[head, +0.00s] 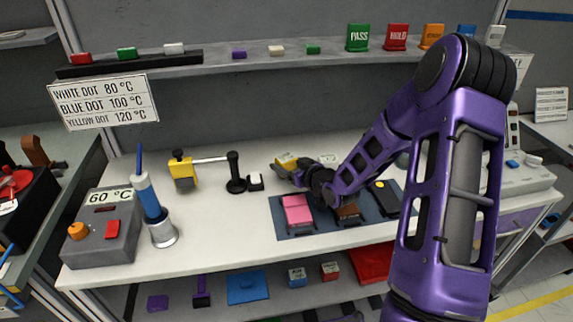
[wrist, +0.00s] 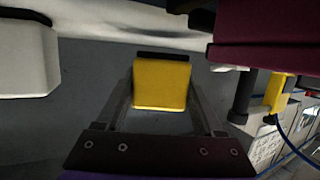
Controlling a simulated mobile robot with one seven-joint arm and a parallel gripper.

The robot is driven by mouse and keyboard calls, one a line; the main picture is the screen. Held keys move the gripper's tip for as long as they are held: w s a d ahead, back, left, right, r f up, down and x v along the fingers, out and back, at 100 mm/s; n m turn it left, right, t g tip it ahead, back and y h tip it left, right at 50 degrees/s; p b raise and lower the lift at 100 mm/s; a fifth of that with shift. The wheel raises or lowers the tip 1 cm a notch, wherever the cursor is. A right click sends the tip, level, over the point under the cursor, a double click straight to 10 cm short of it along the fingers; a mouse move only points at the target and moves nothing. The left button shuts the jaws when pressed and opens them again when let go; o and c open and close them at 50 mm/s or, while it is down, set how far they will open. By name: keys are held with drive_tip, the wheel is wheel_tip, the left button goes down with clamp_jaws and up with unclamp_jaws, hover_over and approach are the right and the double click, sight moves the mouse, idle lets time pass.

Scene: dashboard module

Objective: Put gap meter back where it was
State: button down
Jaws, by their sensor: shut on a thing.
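My gripper (head: 300,172) is over the white bench, near the back edge of the dark blue mat (head: 295,231). It is shut on a yellow block-shaped device, which I take to be the gap meter (head: 285,161). In the wrist view the yellow device (wrist: 162,85) sits between the two fingers, with a dark strip along its far edge. My gripper and wrist partly hide it in the head view. I cannot tell whether it touches the bench.
The mat holds a pink block (head: 296,208), a brown block (head: 347,210) and a black block with a yellow dot (head: 381,196). A yellow-and-black stand (head: 183,173), a black post (head: 235,172) and a small white-topped block (head: 255,182) stand left. A shelf (head: 215,66) runs above.

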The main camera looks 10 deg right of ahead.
drive_tip(key=shift+f, duration=0.2)
drive_tip(key=shift+r, duration=0.1)
unclamp_jaws()
drive_tip(key=shift+r+p, duration=0.5)
drive_tip(key=shift+p, duration=0.1)
drive_tip(key=shift+s+d+r, duration=0.15)
drive_tip(key=shift+s+r, duration=0.05)
drive_tip(key=shift+s, duration=0.05)
drive_tip(key=v, duration=1.1)
drive_tip(key=shift+s+d, duration=0.1)
drive_tip(key=shift+s, duration=0.1)
drive_tip(key=shift+w, duration=0.1)
